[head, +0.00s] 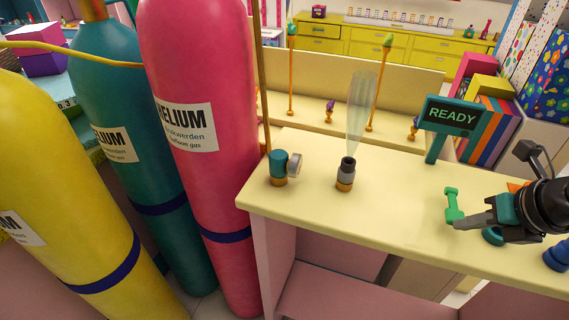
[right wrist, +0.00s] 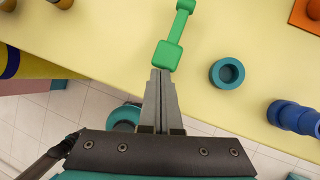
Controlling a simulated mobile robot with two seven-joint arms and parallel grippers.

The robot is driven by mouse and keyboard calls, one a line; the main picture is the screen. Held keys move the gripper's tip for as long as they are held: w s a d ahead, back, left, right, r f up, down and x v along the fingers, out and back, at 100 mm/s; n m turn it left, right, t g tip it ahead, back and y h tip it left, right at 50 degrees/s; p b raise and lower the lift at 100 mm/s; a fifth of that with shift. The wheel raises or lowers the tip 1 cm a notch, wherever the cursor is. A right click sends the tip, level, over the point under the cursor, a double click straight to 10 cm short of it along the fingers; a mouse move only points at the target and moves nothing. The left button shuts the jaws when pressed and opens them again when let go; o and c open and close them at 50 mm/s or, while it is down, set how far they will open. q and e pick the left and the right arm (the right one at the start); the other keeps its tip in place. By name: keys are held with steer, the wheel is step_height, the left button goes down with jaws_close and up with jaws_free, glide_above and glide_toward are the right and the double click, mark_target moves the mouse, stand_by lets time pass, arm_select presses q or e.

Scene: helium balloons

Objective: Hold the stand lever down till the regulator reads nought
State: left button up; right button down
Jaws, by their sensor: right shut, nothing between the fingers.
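My right gripper (head: 462,225) is over the cream counter (head: 310,205), fingers together and empty. Its tips (right wrist: 161,74) are right at the near end of a green bar with thick ends (right wrist: 168,55); I cannot tell whether they touch. This green bar (head: 452,206), possibly the lever, slopes up and away from the gripper in the head view. A stand nozzle (head: 346,174) with a grey top holds a limp, pale, see-through balloon (head: 361,112) upright. A teal regulator (head: 280,164) with a grey round dial stands to its left; its reading is not visible. My left gripper is not in view.
A teal sign (head: 452,114) reads READY. Pink (head: 182,80), teal (head: 105,85) and yellow (head: 60,180) helium cylinders stand left of the counter. A teal ring (right wrist: 227,73) and a blue piece (right wrist: 293,116) lie right of the gripper. The counter's middle is clear.

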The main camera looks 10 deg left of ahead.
stand_by(0.5)
steer(key=r+p, duration=0.1)
steer(key=w+r+p, duration=0.1)
steer(key=r, duration=0.1)
steer(key=w+r+p, duration=0.1)
steer(key=r+p, duration=0.1)
steer(key=shift+w+d+r, duration=0.15)
steer(key=shift+w+d, duration=0.1)
steer(key=shift+d, duration=0.05)
steer(key=shift+w, duration=0.25)
steer(key=shift+s, duration=0.1)
steer(key=shift+r, duration=0.1)
steer(key=shift+w+d+r+p, duration=0.15)
steer(key=shift+w+r+p, duration=0.4)
steer(key=shift+r, duration=0.25)
